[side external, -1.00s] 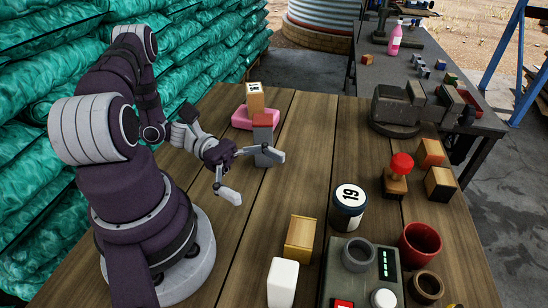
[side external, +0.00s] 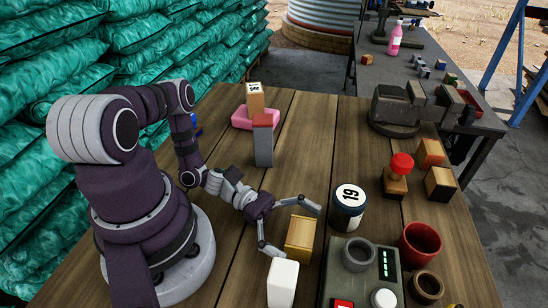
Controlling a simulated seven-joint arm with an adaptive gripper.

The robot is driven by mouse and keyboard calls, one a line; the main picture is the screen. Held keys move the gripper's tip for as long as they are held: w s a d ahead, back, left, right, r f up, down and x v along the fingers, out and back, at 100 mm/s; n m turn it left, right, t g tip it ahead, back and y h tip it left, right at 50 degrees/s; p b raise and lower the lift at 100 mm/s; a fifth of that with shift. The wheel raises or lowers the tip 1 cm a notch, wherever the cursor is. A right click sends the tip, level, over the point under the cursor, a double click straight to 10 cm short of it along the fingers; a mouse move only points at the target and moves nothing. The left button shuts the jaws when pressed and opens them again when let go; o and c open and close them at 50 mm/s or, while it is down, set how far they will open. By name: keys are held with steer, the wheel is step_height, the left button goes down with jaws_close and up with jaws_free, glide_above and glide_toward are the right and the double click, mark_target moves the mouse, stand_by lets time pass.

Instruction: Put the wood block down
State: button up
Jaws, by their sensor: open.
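A light wood block (side external: 300,240) sits on the plank table at the front middle. My gripper (side external: 289,228) is low over the table with its two fingers spread wide. One finger reaches behind the block's top and the other is at its left front side. The block stands between or just ahead of the fingertips; I cannot tell if either touches it. Nothing is lifted in the gripper.
A white block (side external: 283,283) stands close in front. A round "19" tin (side external: 349,207) and a grey control box (side external: 336,284) are to the right. The planks between are clear.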

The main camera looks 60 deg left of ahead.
mark_target(303, 229)
steer(key=c, duration=1.1)
steer(key=shift+r, duration=0.15)
steer(key=shift+c, duration=0.2)
steer(key=r, duration=0.9)
steer(key=shift+w+a+r, duration=0.15)
steer(key=shift+w+r, duration=0.05)
steer(key=shift+r, duration=0.05)
steer(key=w+a+r+n+t+y, duration=1)
steer(key=w+r+y, duration=0.15)
steer(key=r, duration=0.25)
steer(key=w+a+f+n+y, duration=0.5)
steer(key=w+f+y, duration=0.1)
steer(key=w+y, duration=0.1)
steer(key=f+n+y, duration=0.1)
steer(key=f, duration=0.4)
steer(key=f+n+y, duration=0.1)
steer(key=f+y, duration=0.1)
steer(key=f, duration=0.3)
steer(key=f+n+y, duration=0.1)
steer(key=f+y, duration=0.1)
steer(key=f, duration=0.2)
steer(key=shift+w+a+f, duration=0.15)
steer(key=shift+w+f, duration=0.2)
steer(key=shift+f, duration=0.05)
